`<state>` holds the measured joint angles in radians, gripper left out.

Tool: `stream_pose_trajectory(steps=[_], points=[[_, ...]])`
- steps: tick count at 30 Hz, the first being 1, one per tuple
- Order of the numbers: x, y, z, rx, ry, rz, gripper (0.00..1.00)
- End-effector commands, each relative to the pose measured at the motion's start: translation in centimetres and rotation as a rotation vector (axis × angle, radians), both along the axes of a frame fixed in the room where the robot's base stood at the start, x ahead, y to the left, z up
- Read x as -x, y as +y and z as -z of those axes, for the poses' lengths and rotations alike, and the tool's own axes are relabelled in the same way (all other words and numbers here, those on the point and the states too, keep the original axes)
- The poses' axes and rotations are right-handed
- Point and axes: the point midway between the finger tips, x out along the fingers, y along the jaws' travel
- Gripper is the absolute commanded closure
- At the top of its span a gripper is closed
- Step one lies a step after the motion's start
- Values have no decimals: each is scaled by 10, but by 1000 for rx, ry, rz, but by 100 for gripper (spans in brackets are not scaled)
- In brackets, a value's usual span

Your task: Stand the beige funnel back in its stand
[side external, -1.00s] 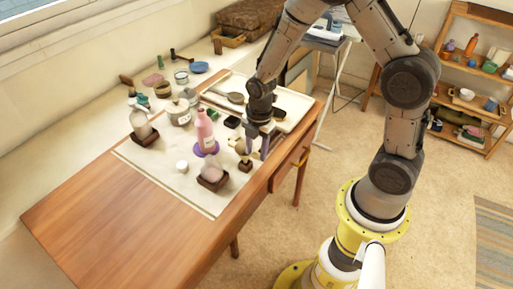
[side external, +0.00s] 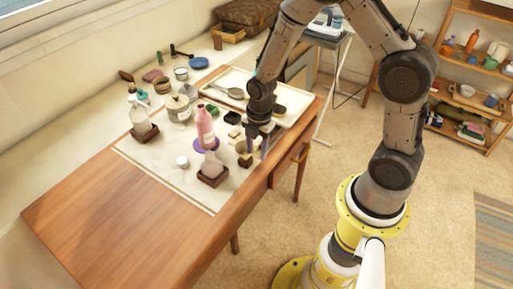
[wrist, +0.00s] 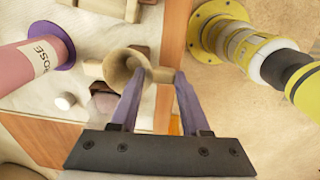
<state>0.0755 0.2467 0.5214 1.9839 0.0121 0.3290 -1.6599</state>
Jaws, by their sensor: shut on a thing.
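The beige funnel (wrist: 125,66) shows in the wrist view with its wide mouth open toward the camera. My gripper (wrist: 158,78) is shut on its narrower part, between two purple fingers. In the side view the funnel (side external: 241,146) is small and partly merged with things behind it, just left of my gripper (side external: 259,150). A small brown block (side external: 245,160), which looks like the stand, sits on the mat just below the funnel. I cannot tell whether the funnel touches it, and the funnel hides what lies beneath it in the wrist view.
A pink bottle (side external: 205,128) stands on a purple coaster left of the funnel. A pale tray (side external: 290,107) lies behind. The table's front left is clear (side external: 110,215).

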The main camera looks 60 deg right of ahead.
Motion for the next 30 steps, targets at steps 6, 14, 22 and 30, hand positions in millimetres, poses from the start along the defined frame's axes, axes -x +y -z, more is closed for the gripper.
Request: stream_pose_trajectory(steps=[6,14,22,30], points=[[0,0,2,0,-1,0,100],[0,0,9,0,-7,0,100],[0,0,9,0,-8,0,41],[0,0,9,0,-8,0,19]])
